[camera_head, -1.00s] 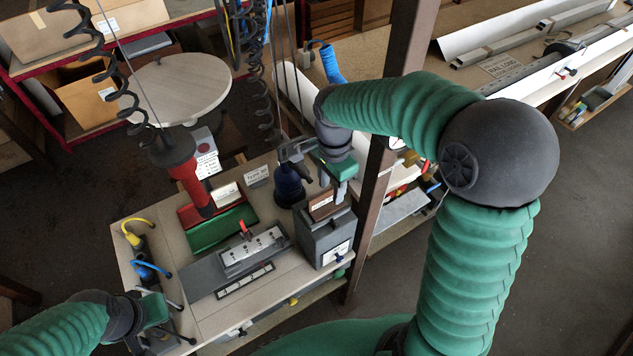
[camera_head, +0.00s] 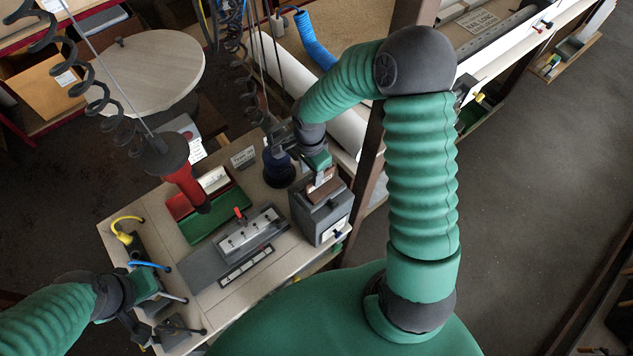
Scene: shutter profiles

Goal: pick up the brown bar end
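The brown bar end (camera_head: 327,188) is a small brown block at the top of a grey box-shaped unit (camera_head: 322,216) on the right part of the bench. My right gripper (camera_head: 321,174) is right over it, pointing down, with its green body just above the brown block. The fingertips are too small and partly hidden, so I cannot tell whether they touch or close on it. My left gripper (camera_head: 150,296) is at the bench's left edge, beside a row of hooked handles, away from the bar end. Its fingers cannot be made out.
A red hanging tool (camera_head: 183,180) is above red and green trays (camera_head: 219,217). A dark blue tool (camera_head: 278,165) stands close left of my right gripper. A grey clamp fixture (camera_head: 250,235) lies mid-bench. A brown post (camera_head: 372,150) rises behind the grey unit.

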